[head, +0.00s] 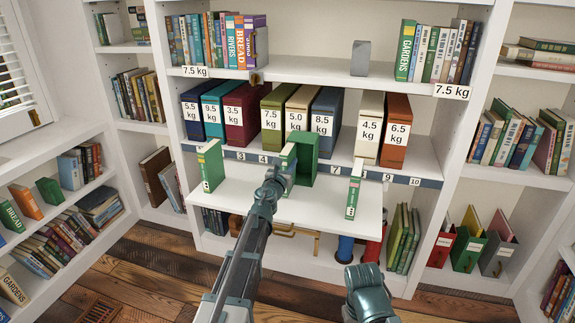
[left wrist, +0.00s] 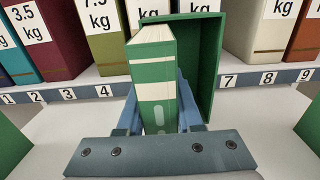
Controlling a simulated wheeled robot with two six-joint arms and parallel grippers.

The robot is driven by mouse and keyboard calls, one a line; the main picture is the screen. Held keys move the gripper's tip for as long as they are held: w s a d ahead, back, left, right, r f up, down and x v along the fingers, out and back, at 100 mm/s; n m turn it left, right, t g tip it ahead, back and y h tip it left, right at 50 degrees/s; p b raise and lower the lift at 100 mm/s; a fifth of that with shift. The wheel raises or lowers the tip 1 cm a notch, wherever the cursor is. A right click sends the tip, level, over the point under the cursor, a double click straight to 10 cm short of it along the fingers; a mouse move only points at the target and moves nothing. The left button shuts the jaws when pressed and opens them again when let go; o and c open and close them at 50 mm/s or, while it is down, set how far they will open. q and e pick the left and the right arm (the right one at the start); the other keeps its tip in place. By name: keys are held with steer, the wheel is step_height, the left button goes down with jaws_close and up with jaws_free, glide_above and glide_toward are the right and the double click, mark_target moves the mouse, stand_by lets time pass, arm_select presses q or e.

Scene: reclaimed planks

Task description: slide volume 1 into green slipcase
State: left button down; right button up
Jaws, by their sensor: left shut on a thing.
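My left gripper (head: 281,176) is shut on a green book (head: 287,157) with cream pages, upright on or just above the white board. In the left wrist view the book (left wrist: 156,85) stands between the fingers, one pale oval mark on its spine; I cannot read a volume number. The green slipcase (head: 307,146) stands open towards me, just behind and right of the book. In the left wrist view the book overlaps the left part of the slipcase (left wrist: 207,70); I cannot tell whether its far edge is inside. My right gripper (head: 370,292) is low at the front, its jaws unclear.
Two more green-and-white books stand on the white board (head: 245,188), one at the left (head: 210,166), one at the right (head: 354,192). Behind is a row of weight-labelled volumes (head: 273,108) above a numbered strip (head: 400,179). The board is clear between the standing books and the slipcase.

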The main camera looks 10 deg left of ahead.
arm_select(q)
steer(key=shift+w, duration=0.55)
steer(key=shift+c, duration=2.4)
jaws_free()
steer(key=s, duration=1.4)
steer(key=shift+a, duration=0.25)
steer(key=shift+r, duration=0.25)
steer(key=c, duration=0.4)
steer(key=r+m+p, duration=0.1)
steer(key=s+r+m+p, duration=0.1)
steer(key=m, duration=0.1)
steer(key=r+m+p, duration=0.1)
steer(key=m+p, duration=0.1)
steer(key=shift+s+a+r, duration=0.25)
steer(key=shift+s+r, duration=0.05)
steer(key=shift+r, duration=0.05)
jaws_close()
steer(key=shift+s+a+r+m+p, duration=0.15)
steer(key=shift+r+m+p, duration=0.15)
steer(key=shift+m, duration=0.25)
steer(key=shift+s+d+r+m+p, duration=0.15)
steer(key=shift+m+p, duration=0.1)
steer(key=shift+m, duration=0.3)
